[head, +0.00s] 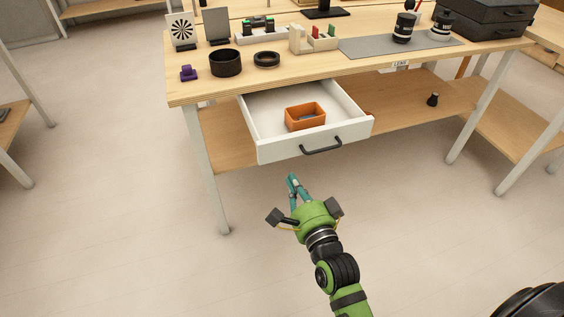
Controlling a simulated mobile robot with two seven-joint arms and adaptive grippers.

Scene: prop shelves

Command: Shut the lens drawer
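The lens drawer (281,150) is white with a black bar handle (321,145) and hangs pulled out from under the wooden workbench. An orange open box (305,117) sits inside it, with something small and dark in it. My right gripper (296,184), green with teal fingers, is below and in front of the drawer front in the picture, left of the handle and apart from it. I see nothing between its fingers, but they overlap in this view and I cannot tell their opening. My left gripper is out of view.
The bench top (300,78) carries a black ring (225,63), a flat dark ring (267,60), a purple piece (188,73), lenses on a grey mat (365,48) and black cases (485,17). A lower shelf (410,108) lies under the bench. The floor in front is clear.

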